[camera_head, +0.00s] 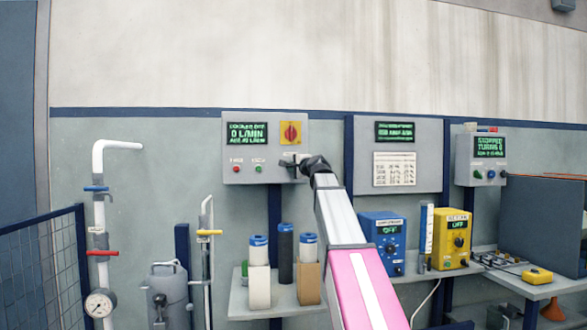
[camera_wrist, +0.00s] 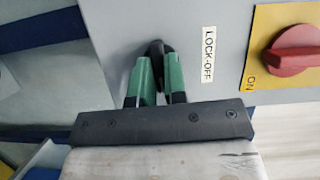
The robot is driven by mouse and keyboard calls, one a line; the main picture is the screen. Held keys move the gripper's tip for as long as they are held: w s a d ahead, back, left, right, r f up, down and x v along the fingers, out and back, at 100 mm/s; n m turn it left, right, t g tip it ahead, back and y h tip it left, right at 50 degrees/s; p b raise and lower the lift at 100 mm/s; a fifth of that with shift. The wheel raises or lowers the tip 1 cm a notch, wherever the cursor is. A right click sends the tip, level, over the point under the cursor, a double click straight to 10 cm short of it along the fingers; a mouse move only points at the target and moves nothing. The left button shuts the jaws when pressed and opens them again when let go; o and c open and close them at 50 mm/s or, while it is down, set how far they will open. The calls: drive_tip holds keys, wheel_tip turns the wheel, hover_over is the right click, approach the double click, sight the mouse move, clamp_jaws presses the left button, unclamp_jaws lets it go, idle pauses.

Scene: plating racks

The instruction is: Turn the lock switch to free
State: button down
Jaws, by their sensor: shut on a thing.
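The lock switch (camera_wrist: 157,50) is a small black knob on a grey control panel (camera_wrist: 205,20), beside a label reading LOCK-OFF (camera_wrist: 209,54). My gripper (camera_wrist: 158,74) has its green fingertips on either side of the knob and is shut on it. The fingers hide part of the knob, so I cannot tell which way it points. In the head view my gripper (camera_head: 298,162) is at the lower right of the panel (camera_head: 228,130), and the switch is hidden behind it.
A red rotary switch on a yellow plate (camera_head: 291,134) is just above my gripper. The panel also has a green display (camera_head: 247,133), a red button (camera_head: 237,169) and a green button (camera_head: 259,169). Below is a shelf (camera_head: 240,304) with several cylinders.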

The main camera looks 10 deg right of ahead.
drive_tip(key=shift+a+r+n+g+h, duration=0.1)
drive_tip(key=shift+n+g+h, duration=0.45)
drive_tip(key=shift+n+h, duration=1.1)
drive_tip(key=shift+a+r+n+g+h, duration=0.15)
drive_tip(key=shift+n+g+h, duration=0.4)
drive_tip(key=shift+n, duration=2.05)
drive_tip(key=shift+a+n+g+h, duration=0.1)
drive_tip(key=shift+n+g+h, duration=0.4)
drive_tip(key=shift+n+h, duration=1.15)
drive_tip(key=shift+n+y, duration=0.55)
drive_tip(key=shift+n, duration=0.15)
drive_tip(key=c, duration=1.2)
unclamp_jaws()
drive_tip(key=shift+o, duration=0.2)
drive_tip(key=shift+s+r, duration=0.1)
drive_tip(key=v, duration=1)
drive_tip(key=shift+s, duration=0.35)
